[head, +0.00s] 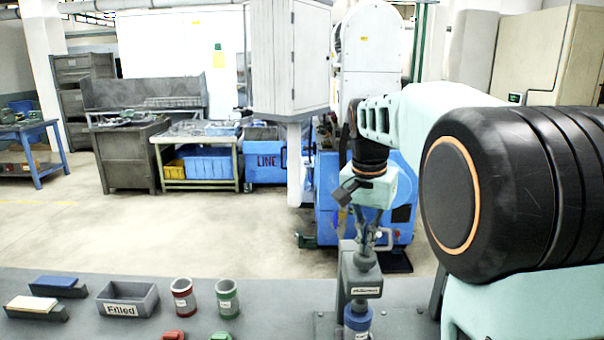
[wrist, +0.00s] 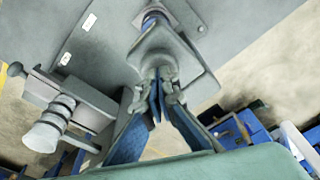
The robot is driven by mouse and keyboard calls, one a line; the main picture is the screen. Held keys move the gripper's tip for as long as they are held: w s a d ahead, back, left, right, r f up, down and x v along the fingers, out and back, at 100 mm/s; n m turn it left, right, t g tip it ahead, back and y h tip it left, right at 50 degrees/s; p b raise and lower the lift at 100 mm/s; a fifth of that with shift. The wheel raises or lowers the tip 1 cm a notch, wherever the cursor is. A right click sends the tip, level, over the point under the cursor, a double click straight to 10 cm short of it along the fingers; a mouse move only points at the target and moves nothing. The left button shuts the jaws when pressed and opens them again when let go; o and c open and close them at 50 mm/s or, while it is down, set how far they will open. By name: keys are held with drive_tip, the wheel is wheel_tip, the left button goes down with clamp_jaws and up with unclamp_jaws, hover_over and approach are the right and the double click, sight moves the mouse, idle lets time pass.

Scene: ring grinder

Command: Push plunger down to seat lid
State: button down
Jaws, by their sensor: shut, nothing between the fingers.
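The grey press (head: 360,275) stands on the worktable right of centre in the head view. Its plunger (head: 362,258) is a grey upright part at the top, just below my gripper (head: 372,238). In the wrist view my gripper (wrist: 158,100) has its fingertips together, empty, at the top of the plunger (wrist: 155,62). They look very close to it or touching; I cannot tell which. A blue cylindrical piece (head: 357,320) is under the press head, and blue also shows beyond the press in the wrist view (wrist: 151,18). The lid's fit is hidden.
On the table (head: 270,295) are a grey box marked Filled (head: 128,300), a red-labelled cup (head: 183,298), a green-labelled cup (head: 227,298), and blue and cream blocks at left. A grey fixture with a pale knob (wrist: 45,135) is at left in the wrist view.

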wheel_tip(320, 180, up, 9)
drive_tip(key=p, duration=0.8)
drive_tip(key=shift+f, duration=0.15)
